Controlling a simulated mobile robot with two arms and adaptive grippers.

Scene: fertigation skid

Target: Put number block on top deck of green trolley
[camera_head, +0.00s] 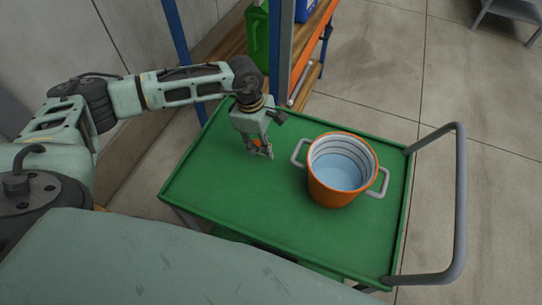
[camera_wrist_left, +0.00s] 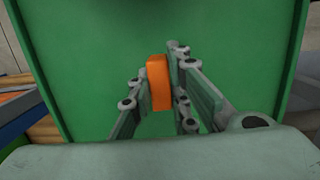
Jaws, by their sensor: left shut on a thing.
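The green trolley (camera_head: 232,200) stands in front of me, its flat top deck with a low rim facing up. My left gripper (camera_head: 261,152) is over the left part of the deck, pointing down. It is shut on a small orange block, the number block (camera_wrist_left: 158,83), which shows between the fingers in the left wrist view. In the head view only a bit of orange shows at the fingertips. No number can be read on it. I cannot tell whether the block touches the deck or is just above it. My right gripper is not in view.
An orange bucket (camera_head: 333,190) with two grey handles and pale blue contents stands on the deck, right of my left gripper. A grey push handle (camera_head: 460,205) rises at the trolley's right. A shelf with a green canister (camera_head: 257,38) stands behind. The deck's front left is clear.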

